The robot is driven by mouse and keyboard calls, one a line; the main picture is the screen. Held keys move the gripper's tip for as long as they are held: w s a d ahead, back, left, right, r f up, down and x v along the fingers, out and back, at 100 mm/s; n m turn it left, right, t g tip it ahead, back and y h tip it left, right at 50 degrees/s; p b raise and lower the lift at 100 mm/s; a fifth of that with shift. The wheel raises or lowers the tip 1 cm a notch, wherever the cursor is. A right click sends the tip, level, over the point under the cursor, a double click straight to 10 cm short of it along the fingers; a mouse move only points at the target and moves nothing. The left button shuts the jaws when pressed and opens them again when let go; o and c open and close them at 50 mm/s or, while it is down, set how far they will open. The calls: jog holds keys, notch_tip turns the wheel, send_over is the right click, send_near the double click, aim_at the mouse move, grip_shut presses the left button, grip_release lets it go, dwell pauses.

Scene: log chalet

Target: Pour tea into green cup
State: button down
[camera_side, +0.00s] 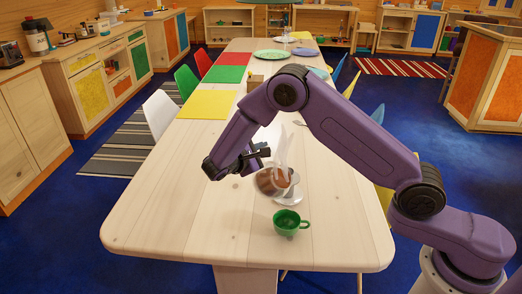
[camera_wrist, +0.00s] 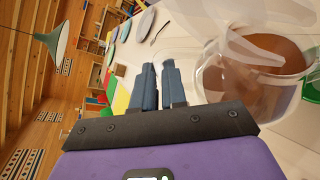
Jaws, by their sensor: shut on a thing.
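A clear glass teapot (camera_side: 268,182) with brown tea inside is near the middle of the wooden table; it also fills the right of the wrist view (camera_wrist: 258,75). My gripper (camera_side: 263,154) is at its upper left side. In the wrist view its two blue-grey fingers (camera_wrist: 157,72) are close together, shut on the teapot's clear handle, which is hard to make out. The green cup (camera_side: 288,223) stands upright on the table, in front of the teapot and slightly right. A green edge of the cup (camera_wrist: 313,88) shows at the right of the wrist view.
Yellow, green and red placemats (camera_side: 207,104) line the table's left side. Plates (camera_side: 271,54) stand farther back. The front left of the table is bare.

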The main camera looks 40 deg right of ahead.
jog(key=shift+s+r+m+t, duration=0.45)
jog(key=shift+s+m, duration=0.3)
jog(key=shift+m, duration=0.15)
dwell(0.7)
jog(key=shift+s+r+m+t+h, duration=0.1)
jog(key=shift+s+m+t+h, duration=0.25)
jog(key=shift+s+m, duration=0.2)
dwell(0.6)
jog(key=shift+w+n+g, duration=0.35)
jog(key=shift+w+g, duration=0.15)
jog(key=shift+w, duration=0.1)
jog(key=shift+w+f+n+g+y, duration=0.35)
jog(key=shift+w+f+n, duration=0.05)
jog(key=shift+w+n, duration=0.2)
jog(key=shift+w+f+n+g+y, duration=0.3)
jog(key=shift+w+f+n+g, duration=0.1)
jog(key=shift+w+n, duration=0.2)
jog(key=shift+w+f+n+g, duration=0.3)
jog(key=shift+f+n+g, duration=0.3)
jog(key=shift+n, duration=0.2)
jog(key=shift+w+f+n+g, duration=0.3)
jog(key=shift+f+n+g, duration=0.15)
jog(key=shift+f+n, duration=0.3)
